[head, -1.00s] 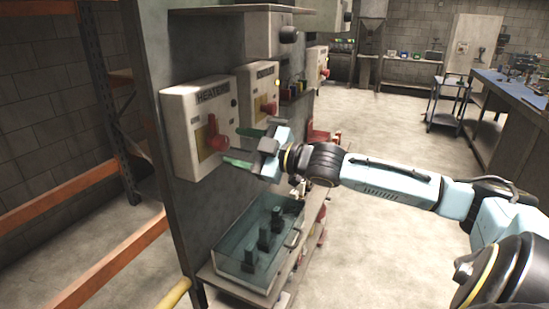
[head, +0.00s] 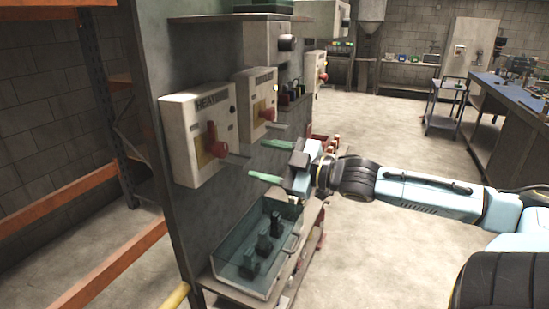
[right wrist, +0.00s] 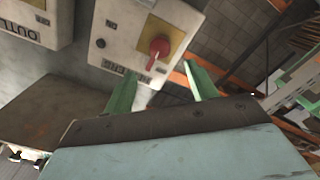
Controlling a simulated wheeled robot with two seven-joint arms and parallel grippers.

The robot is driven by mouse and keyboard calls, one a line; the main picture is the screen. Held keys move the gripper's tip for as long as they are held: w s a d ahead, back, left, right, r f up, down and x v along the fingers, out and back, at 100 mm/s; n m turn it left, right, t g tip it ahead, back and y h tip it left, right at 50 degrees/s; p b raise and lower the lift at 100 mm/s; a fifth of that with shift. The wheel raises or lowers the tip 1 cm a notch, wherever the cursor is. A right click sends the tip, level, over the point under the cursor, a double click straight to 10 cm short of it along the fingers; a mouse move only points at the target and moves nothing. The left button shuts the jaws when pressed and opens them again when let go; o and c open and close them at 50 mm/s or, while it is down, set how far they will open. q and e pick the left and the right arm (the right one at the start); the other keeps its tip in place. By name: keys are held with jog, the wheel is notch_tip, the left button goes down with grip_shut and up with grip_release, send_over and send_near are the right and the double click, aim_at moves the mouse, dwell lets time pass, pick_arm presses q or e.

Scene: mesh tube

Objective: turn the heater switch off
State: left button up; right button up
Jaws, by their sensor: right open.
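The heater box (head: 182,128) is a pale wall box labelled HEATERS, on the left of the grey panel in the head view. Its red switch handle (head: 212,141) stands upright on a yellow plate, pointing up toward the label. In the right wrist view the red switch (right wrist: 159,47) shows on the box, with the label upside down below it. My right gripper (head: 258,159) is open and empty, its green fingers pointing at the panel, right of the heater box and apart from the switch. In the wrist view the switch appears beyond the gap between the fingers. My left gripper is out of view.
A similar box (head: 257,88) with a red handle hangs to the right of the heater box. A shelf juts out above. A clear tank (head: 232,255) stands on a low shelf below. Orange racking (head: 85,187) is at the left.

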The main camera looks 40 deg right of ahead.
jog(key=shift+s+d+p, duration=0.25)
jog(key=shift+s+p, duration=0.05)
jog(key=shift+s, duration=0.4)
